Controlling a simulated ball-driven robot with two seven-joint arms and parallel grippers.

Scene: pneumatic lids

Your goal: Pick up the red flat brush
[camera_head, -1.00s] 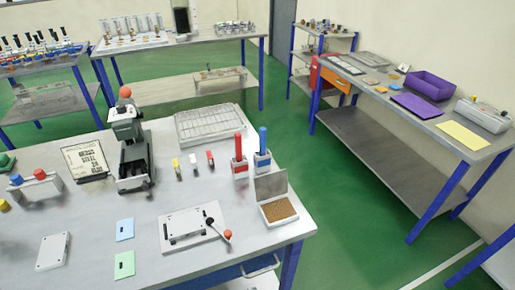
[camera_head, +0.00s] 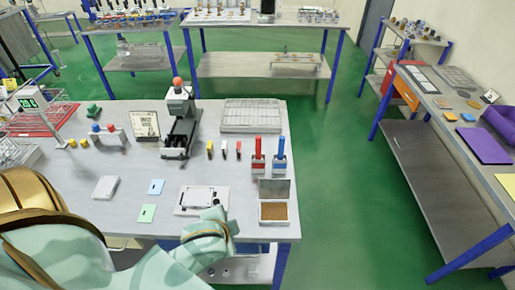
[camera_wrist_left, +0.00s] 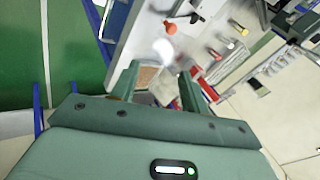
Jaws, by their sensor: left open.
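Two tall handles stand upright at the table's right side in the head view. The red one (camera_head: 258,147) stands in a red block, and a blue one (camera_head: 281,148) in a blue block beside it. Small slim pieces, one with a red end (camera_head: 238,148), lie to their left. I cannot tell for certain which red piece is the flat brush. My left gripper (camera_head: 224,217) is by the front table edge, near the white lever plate (camera_head: 190,203), apart from the red pieces. In the wrist view my left gripper (camera_wrist_left: 158,72) is open and empty. My right gripper is not in view.
A brown-filled tray with raised lid (camera_head: 273,211) sits at the front right corner. Behind are a grey press (camera_head: 180,128) and a wire rack (camera_head: 252,115). Blue (camera_head: 156,187) and green (camera_head: 147,213) cards lie at the front. Open floor lies to the right.

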